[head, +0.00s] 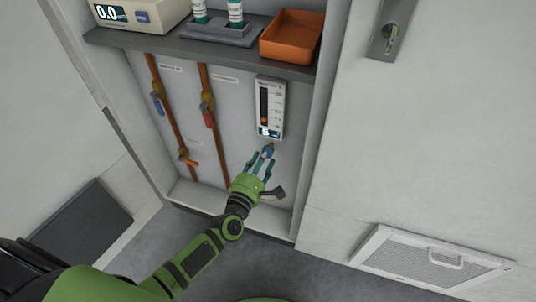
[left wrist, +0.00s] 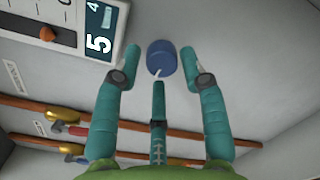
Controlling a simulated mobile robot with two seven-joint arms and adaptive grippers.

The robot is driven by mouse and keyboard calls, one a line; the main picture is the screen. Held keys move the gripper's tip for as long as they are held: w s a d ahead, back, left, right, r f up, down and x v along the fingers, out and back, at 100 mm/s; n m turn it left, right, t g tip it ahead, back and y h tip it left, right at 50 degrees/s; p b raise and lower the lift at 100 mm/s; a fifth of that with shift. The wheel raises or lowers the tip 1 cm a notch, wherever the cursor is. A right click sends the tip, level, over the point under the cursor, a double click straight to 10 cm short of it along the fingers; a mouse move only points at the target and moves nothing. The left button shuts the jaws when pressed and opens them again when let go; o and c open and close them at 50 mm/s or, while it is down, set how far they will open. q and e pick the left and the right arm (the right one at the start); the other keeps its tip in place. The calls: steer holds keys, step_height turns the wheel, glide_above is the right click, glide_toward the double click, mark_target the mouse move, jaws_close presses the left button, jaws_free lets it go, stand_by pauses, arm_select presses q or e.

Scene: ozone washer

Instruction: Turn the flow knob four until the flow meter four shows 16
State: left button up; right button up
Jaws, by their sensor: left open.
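The flow meter four (head: 270,107) is a white panel on the cabinet's back wall; its display reads 5. In the left wrist view the meter (left wrist: 75,20) also shows 5, beside a smaller 4. The flow knob four (left wrist: 161,58) is a blue round knob with a white pointer line, below the meter. In the head view the knob (head: 268,150) is small and partly hidden by my fingers. My left gripper (head: 260,162) is open, its fingers pointing at the knob. In the left wrist view the knob lies between the two outer fingertips, and I cannot tell whether they touch it.
Copper pipes with a blue-handled valve (head: 157,98) and a red-handled valve (head: 207,107) run left of the meter. A shelf (head: 190,50) above holds an orange tray (head: 290,38), bottles in a rack and a scale. Cabinet side walls flank the space.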

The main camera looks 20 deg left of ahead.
arm_select(q)
steer(key=shift+w+d, duration=0.15)
steer(key=shift+w, duration=1.2)
jaws_close()
